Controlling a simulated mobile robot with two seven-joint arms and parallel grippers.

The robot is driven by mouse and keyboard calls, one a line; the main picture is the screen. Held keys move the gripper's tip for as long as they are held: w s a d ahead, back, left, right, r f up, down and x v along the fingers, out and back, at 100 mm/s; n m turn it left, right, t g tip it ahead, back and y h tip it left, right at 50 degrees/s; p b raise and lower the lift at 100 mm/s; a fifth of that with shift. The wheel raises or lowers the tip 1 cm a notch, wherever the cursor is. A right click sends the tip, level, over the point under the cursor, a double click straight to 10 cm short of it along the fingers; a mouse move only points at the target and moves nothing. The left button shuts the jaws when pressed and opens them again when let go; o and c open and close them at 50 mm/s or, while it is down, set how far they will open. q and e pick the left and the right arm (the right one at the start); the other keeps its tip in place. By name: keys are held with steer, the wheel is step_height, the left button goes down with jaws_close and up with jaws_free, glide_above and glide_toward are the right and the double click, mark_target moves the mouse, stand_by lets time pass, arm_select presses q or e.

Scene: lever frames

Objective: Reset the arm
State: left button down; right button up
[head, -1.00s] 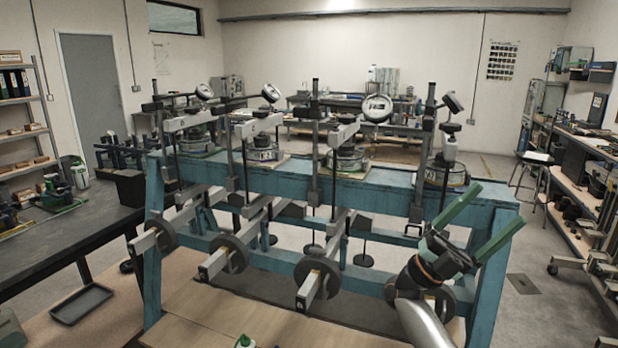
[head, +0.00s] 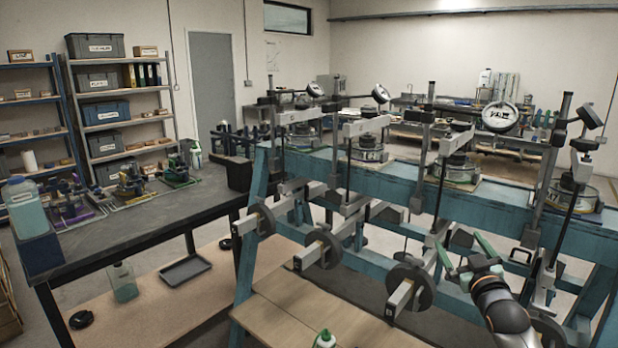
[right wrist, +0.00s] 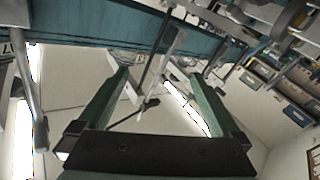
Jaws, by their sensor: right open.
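A blue lever frame (head: 385,187) carries several grey lever arms with round discs. One lever disc (head: 262,220) is at the left, a second (head: 330,246) in the middle and a third (head: 423,288) further right. A fourth is partly hidden behind my right arm. My right gripper (head: 458,240) has green fingers spread apart, empty, in front of the frame between the third and fourth levers. In the right wrist view the gripper (right wrist: 158,75) is open, with a thin dark rod and a pale bar beyond its fingers. My left gripper is not in view.
Cells with round dial gauges (head: 499,116) and upright posts stand along the frame's top. A dark bench (head: 140,225) with small devices and a bottle (head: 27,208) is at the left. A grey tray (head: 185,270) lies on its lower shelf. A green-capped bottle (head: 325,339) is at the bottom.

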steer(key=s+a+f+g+y, duration=0.1)
steer(key=s+a+f+g, duration=0.15)
steer(key=s+f, duration=0.4)
steer(key=s+a+f+g, duration=0.1)
steer(key=s+a+f, duration=0.2)
steer(key=f, duration=0.7)
steer(key=s+a+f+g+y, duration=0.1)
steer(key=s+a+f+g, duration=0.15)
steer(key=s+f, duration=0.4)
steer(key=s+a+f+g, duration=0.1)
steer(key=s+a+f, duration=0.2)
steer(key=s, duration=0.5)
steer(key=s+a+f+g+y, duration=0.1)
steer(key=s+a+f, duration=0.2)
steer(key=s+f, duration=0.2)
steer(key=s+a+f+g, duration=0.1)
steer(key=s+a+f, duration=0.2)
steer(key=s, duration=0.9)
steer(key=shift+a+f+m+g, duration=0.3)
steer(key=shift+a+f+m, duration=0.1)
steer(key=shift+f, duration=0.25)
